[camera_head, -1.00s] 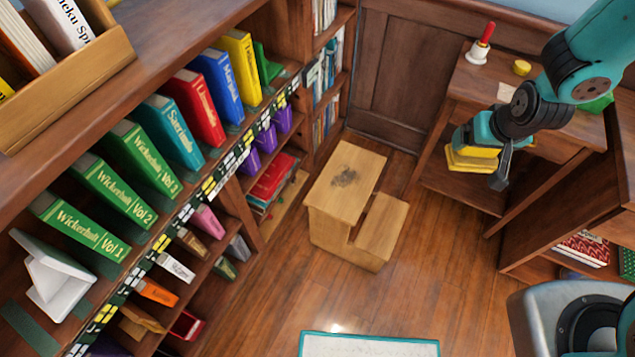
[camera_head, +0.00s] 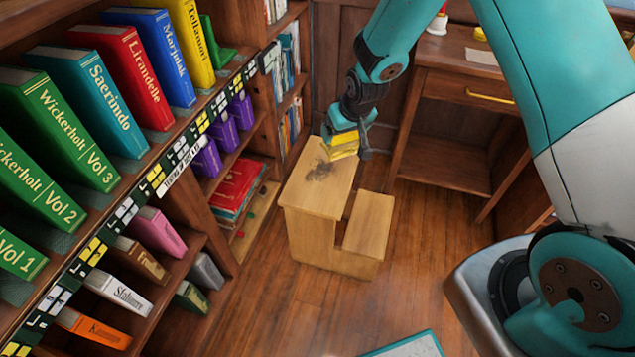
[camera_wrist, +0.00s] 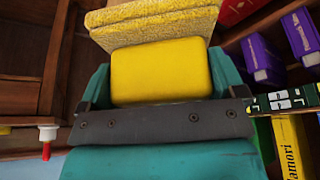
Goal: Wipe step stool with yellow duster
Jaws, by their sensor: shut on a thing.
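The wooden step stool (camera_head: 308,196) stands on the floor in the head view, with a high step and a lower step on its right. A dark smudge (camera_head: 322,171) marks its top step. My gripper (camera_head: 344,136) is shut on the yellow duster (camera_head: 342,151), just above the far right part of the top step. I cannot tell whether the duster touches the wood. In the wrist view the duster (camera_wrist: 160,70) fills the space between the jaws, its rough pad at the top. The stool is not clearly seen there.
A bookcase (camera_head: 190,140) with several coloured books runs along the left. A desk (camera_head: 450,85) with a drawer stands behind on the right, with a red-handled bell (camera_head: 438,18) on it. A teal-edged mat (camera_head: 410,346) lies on the floor in front. Floor right of the stool is clear.

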